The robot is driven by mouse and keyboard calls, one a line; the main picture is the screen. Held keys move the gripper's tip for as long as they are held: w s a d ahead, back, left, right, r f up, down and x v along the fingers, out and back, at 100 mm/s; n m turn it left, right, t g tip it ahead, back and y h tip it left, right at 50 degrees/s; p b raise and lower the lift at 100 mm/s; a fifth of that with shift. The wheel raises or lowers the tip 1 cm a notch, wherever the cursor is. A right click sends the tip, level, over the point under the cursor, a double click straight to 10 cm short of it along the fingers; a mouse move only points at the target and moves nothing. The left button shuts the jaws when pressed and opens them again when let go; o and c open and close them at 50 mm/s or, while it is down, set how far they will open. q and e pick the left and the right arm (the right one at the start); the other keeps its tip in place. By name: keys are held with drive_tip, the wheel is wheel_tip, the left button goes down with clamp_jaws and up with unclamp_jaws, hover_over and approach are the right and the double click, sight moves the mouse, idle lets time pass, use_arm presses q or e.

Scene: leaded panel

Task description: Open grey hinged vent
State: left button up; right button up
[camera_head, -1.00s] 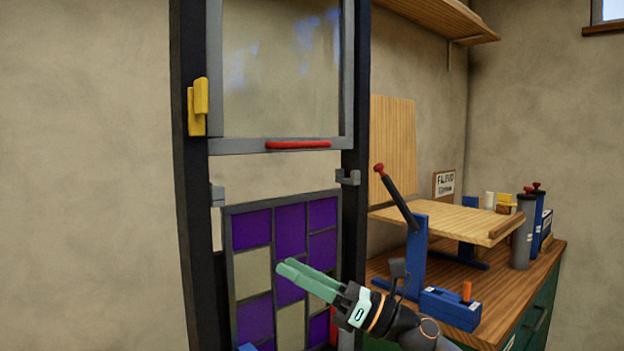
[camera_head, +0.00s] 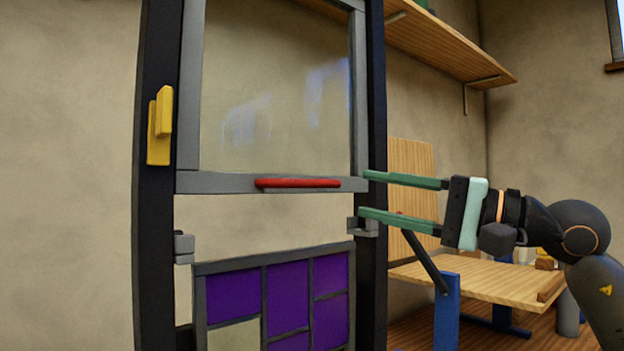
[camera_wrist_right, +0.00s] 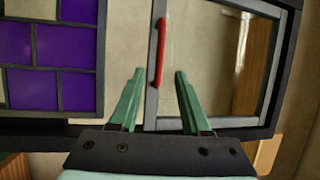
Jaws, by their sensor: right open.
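The grey hinged vent (camera_head: 190,100) is a grey-framed clear glass pane in the upper part of a black frame. It looks closed, flush in the frame. A red bar handle (camera_head: 298,183) runs along its bottom rail; it also shows in the right wrist view (camera_wrist_right: 160,52). My right gripper (camera_head: 362,194) is open and empty, with green fingers pointing left at the vent's lower right corner, just right of the handle. In the right wrist view its fingers (camera_wrist_right: 158,72) straddle the bottom rail's line, apart from the handle. My left gripper is not in view.
A yellow catch (camera_head: 160,126) sits on the left post. Small grey brackets (camera_head: 183,247) stick out from the posts below the vent. A purple leaded panel (camera_head: 234,296) stands below. A wooden workbench (camera_head: 490,279) and shelf (camera_head: 450,45) are at right.

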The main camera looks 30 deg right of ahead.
sight(316, 185)
drive_tip(key=p+x, duration=0.2)
drive_tip(key=x, duration=0.1)
drive_tip(key=p+x, duration=0.2)
drive_tip(key=p, duration=0.1)
drive_tip(key=p+x, duration=0.2)
drive_tip(key=x, duration=0.1)
drive_tip(key=shift+w+a+r, duration=0.2)
drive_tip(key=shift+w+r, duration=0.05)
drive_tip(key=shift+r, duration=0.1)
drive_tip(key=shift+w+a+p, duration=0.15)
drive_tip(key=shift+w+p, duration=0.2)
drive_tip(key=shift+p, duration=0.1)
drive_tip(key=shift+w+a, duration=0.25)
drive_tip(key=shift+w, duration=0.25)
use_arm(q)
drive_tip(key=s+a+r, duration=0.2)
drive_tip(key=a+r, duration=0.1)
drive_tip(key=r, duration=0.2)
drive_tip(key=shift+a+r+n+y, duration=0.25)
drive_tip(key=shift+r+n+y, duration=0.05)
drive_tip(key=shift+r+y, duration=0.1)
use_arm(e)
drive_tip(key=shift+f, duration=0.15)
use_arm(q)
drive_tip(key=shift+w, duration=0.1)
use_arm(e)
clamp_jaws()
